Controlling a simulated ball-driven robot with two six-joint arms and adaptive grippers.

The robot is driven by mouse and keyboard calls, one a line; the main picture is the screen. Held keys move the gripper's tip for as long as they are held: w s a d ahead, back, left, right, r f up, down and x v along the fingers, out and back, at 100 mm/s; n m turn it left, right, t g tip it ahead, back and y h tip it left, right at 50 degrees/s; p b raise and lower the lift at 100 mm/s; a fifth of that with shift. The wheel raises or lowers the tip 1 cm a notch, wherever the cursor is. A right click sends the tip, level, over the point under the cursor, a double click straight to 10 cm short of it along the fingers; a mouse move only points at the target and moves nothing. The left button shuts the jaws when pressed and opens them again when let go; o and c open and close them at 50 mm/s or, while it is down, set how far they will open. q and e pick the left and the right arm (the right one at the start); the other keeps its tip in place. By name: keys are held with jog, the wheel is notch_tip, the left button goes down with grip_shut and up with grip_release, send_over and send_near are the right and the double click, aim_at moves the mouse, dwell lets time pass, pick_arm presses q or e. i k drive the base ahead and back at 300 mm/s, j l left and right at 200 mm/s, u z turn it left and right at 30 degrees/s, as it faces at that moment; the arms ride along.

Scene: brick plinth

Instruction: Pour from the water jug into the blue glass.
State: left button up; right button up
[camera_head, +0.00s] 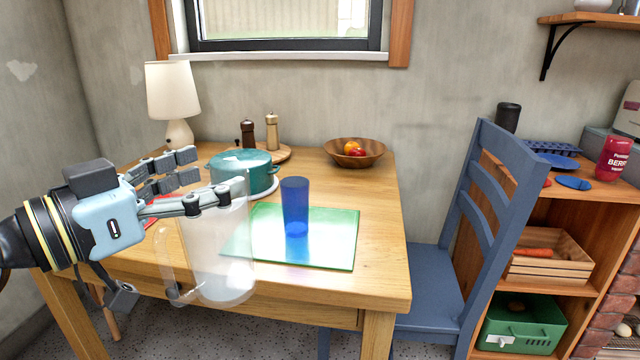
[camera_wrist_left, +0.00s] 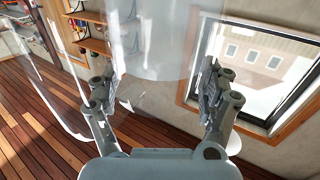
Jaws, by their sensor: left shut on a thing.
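The water jug (camera_head: 222,262) is clear with a handle at its lower left. My left gripper (camera_head: 206,178) is shut on the water jug near its upper part and holds it at the table's front edge, left of the blue glass. In the left wrist view the jug (camera_wrist_left: 165,40) fills the space between the fingers of the gripper (camera_wrist_left: 160,95). The blue glass (camera_head: 295,205) stands upright on a green glass board (camera_head: 325,245), a little right of the jug and apart from it. The jug's water level is hard to make out. My right gripper is not in view.
A teal pot (camera_head: 245,172) stands behind the jug. A wooden fruit bowl (camera_head: 355,152), two mills (camera_head: 272,132) and a lamp (camera_head: 172,90) stand at the back of the table (camera_head: 385,215). A blue chair (camera_head: 470,235) is at the right. The table's right side is clear.

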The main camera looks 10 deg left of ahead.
aim_at(295, 190)
jog(key=z, duration=1.25)
jog(key=k+j+z, duration=0.1)
jog(key=j, duration=0.3)
jog(key=k+j+z, duration=0.15)
jog(key=j, duration=0.3)
jog(key=k+j+z, duration=0.1)
jog(key=j, duration=0.3)
